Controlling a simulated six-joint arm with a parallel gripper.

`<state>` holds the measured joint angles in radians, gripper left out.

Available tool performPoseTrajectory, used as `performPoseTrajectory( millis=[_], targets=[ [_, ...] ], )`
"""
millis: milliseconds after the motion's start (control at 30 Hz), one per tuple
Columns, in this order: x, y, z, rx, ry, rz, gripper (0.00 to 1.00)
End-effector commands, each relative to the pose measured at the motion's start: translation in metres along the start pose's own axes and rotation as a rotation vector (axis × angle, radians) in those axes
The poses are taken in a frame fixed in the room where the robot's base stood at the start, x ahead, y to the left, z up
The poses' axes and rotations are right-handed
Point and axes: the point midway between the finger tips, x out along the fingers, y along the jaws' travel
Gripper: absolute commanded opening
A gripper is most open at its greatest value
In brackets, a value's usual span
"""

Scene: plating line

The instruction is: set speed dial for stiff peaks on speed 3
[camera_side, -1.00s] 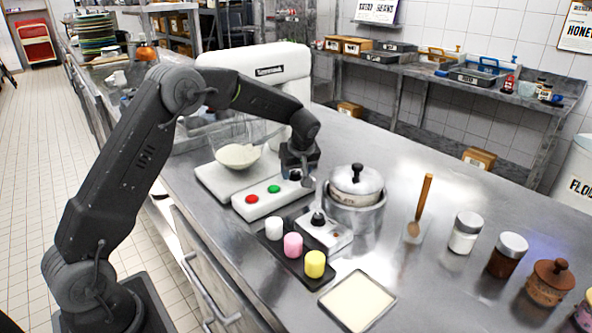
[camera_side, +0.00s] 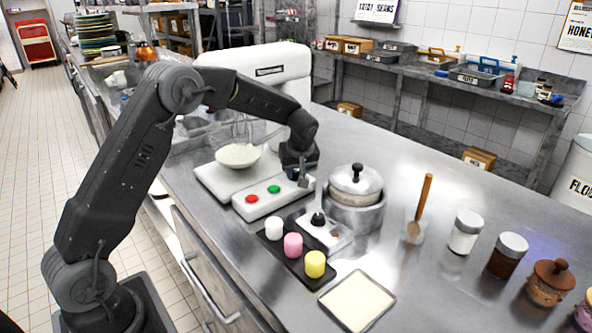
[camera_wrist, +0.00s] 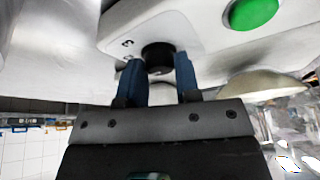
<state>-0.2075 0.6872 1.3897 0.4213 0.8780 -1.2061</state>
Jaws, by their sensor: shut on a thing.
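The white stand mixer (camera_side: 270,70) has a control base (camera_side: 262,203) with a red button (camera_side: 251,199) and a green button (camera_side: 274,189). My gripper (camera_side: 300,178) is at the right end of this base and hides the dial in the side view. In the wrist view the black speed dial (camera_wrist: 158,55) sits between the two blue fingers of my gripper (camera_wrist: 160,77), which are shut on it. Small dark marks (camera_wrist: 127,44) are printed beside the dial, too small to read surely. The green button also shows in the wrist view (camera_wrist: 252,12).
A second small box with a black knob (camera_side: 318,218) lies close in front of my gripper. A lidded pot (camera_side: 356,190) stands to the right. White, pink and yellow pieces sit on a dark tray (camera_side: 291,262).

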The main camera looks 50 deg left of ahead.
Motion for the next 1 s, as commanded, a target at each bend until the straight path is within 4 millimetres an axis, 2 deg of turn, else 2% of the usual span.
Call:
performPoseTrajectory(
  millis=[267,1000],
  targets=[
    [-0.0003,-0.0018,-0.0002,0.18,0.0,0.076,0.07],
    [0.0014,-0.006,-0.0022,0.81,-0.002,0.338,0.07]
  ],
)
